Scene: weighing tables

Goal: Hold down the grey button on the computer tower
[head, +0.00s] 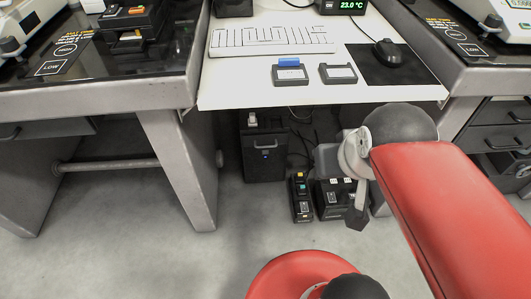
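A black computer tower (262,168) stands on the floor under the white desk, a little left of the picture's middle. A small pale spot, perhaps its button, shows on the upper front, but it is too small to tell its colour. My gripper (355,216) hangs low to the right of the tower, apart from it, in front of the black boxes under the desk. Its dark end points down. My red arm link comes in from the right. The finger gap is not clear from this side, and nothing held can be seen.
A narrow black box with coloured buttons (301,198) and a wider black box (327,203) stand right of the tower, with cables behind. The white desk (235,88) overhangs the tower. A grey table leg (180,165) stands left. The floor before the tower is clear.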

